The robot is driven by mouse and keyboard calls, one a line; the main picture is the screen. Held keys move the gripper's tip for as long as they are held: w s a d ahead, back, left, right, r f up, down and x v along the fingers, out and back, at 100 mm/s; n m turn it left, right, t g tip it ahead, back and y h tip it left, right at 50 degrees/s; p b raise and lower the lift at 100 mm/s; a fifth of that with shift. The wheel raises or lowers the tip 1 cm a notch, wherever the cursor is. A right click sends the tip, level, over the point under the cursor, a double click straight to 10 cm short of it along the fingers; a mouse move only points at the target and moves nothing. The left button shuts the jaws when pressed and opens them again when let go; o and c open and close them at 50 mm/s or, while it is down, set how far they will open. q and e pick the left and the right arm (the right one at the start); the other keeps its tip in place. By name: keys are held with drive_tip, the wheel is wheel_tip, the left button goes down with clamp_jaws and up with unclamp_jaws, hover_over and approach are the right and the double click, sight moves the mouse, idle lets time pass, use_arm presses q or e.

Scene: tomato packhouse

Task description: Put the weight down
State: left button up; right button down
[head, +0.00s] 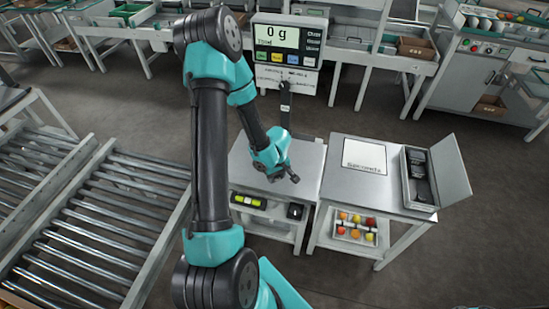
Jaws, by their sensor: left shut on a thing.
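My left gripper (285,174) is above the grey plate of the bench scale (306,170), near its middle. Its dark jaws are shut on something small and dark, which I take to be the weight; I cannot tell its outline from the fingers. Whether it touches the plate is not clear. The scale's display (277,38) on its post reads 0 g. An open case (452,172) with dark pieces in it stands on the side table at right. My right gripper is not in view.
The side table (345,211) carries a white lettered board (364,169); its middle is otherwise clear. A tray of tomatoes (341,235) sits on the shelf below. Roller conveyors (95,225) fill the left. The display post (285,105) rises behind the plate.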

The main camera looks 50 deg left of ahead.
use_arm(q)
drive_tip(key=w+a, duration=0.3)
drive_tip(key=w+a+f, duration=0.1)
drive_tip(key=w+a, duration=0.5)
drive_tip(key=a, duration=0.1)
drive_tip(key=shift+f, duration=0.15)
drive_tip(key=shift+s, duration=0.1)
idle(0.3)
drive_tip(key=shift+f, duration=1.75)
drive_tip(key=o, duration=1)
drive_tip(key=shift+f, duration=0.1)
drive_tip(key=shift+o, duration=0.2)
